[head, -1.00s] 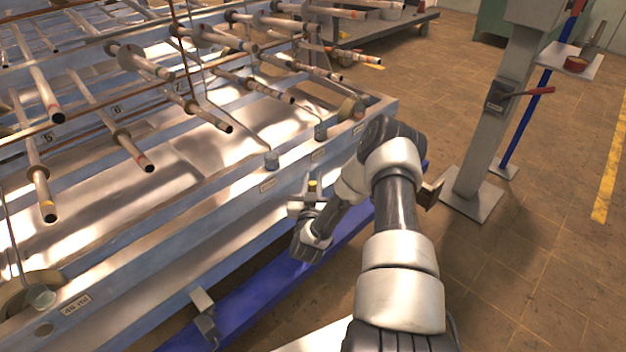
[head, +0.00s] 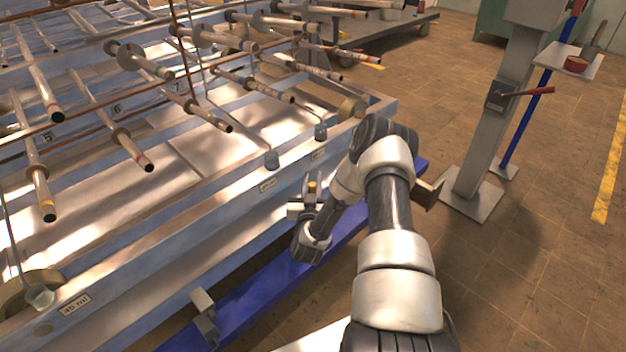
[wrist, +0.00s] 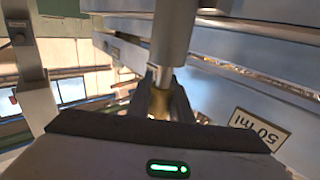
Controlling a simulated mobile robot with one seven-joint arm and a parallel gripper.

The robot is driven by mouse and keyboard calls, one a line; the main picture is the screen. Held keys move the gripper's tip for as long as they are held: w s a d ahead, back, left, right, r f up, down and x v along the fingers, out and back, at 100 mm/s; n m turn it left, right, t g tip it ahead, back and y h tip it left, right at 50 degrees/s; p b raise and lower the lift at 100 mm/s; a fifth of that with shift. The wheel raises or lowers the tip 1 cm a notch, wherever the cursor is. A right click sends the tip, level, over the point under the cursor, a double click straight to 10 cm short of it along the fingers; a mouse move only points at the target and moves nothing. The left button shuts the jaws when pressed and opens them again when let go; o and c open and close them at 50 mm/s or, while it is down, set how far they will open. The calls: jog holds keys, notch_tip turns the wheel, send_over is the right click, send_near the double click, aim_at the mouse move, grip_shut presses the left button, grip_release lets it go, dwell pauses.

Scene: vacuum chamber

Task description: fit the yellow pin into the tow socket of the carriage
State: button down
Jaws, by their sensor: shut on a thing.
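The carriage is the long grey frame (head: 225,205) that fills the left of the head view. My gripper (head: 311,197) is beside its near long side, above the blue rail, with its fingers pointing up. It is shut on the yellow pin (head: 312,186), whose yellow part shows small between the fingers. In the wrist view the yellow part (wrist: 160,103) sits between the dark fingers, with a pale metal piece just above it. A thick grey cylinder (wrist: 176,30) stands above in line; I cannot tell what it belongs to. I cannot make out the tow socket or any contact with it.
A blue rail (head: 265,285) runs along the carriage's foot. Rods with discs (head: 150,62) project above the carriage. A "50 ml" label (wrist: 258,130) is on its side. A grey post (head: 485,130) with a red lever stands at the right. Brown floor (head: 530,270) is clear there.

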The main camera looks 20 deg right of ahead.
jog(key=shift+f, duration=1.2)
jog(key=c, duration=1.5)
grip_release()
